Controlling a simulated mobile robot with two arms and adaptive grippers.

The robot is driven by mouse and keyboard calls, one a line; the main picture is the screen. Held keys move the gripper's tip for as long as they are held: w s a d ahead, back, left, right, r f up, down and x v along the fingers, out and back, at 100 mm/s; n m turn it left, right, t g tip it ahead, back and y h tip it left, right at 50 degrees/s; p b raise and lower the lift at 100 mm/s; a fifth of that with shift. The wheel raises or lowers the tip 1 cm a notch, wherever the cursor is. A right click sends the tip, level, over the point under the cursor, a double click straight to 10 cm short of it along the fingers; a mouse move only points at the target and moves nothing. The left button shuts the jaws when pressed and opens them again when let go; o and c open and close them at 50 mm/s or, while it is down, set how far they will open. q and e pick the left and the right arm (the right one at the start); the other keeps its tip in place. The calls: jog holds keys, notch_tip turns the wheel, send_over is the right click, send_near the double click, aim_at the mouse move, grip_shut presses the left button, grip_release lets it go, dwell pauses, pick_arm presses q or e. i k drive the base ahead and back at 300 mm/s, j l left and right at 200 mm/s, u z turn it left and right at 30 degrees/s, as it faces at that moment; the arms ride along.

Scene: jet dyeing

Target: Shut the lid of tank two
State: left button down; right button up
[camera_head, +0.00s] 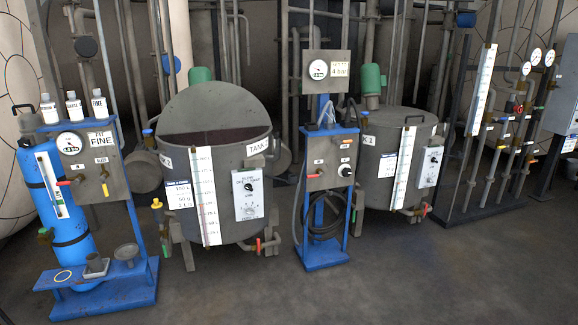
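A grey round tank (218,170) stands left of centre with its lid (211,112) raised at the back. Its inside looks dark reddish. A label on its rim starts with "TAN", and its number is not readable to me. A second grey tank (392,170) at the right has a flat top (398,117) that is shut, and its partly hidden label ends in "K 1". Neither of my grippers is in view.
A blue stand with a control box (325,169) and coiled hose stands between the tanks. A blue cylinder rig (60,195) with several bottles stands at the left. Gauges and pipes (500,110) are at the right. The front floor (400,280) is clear.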

aim_at(208, 106)
jog(key=i, duration=2.05)
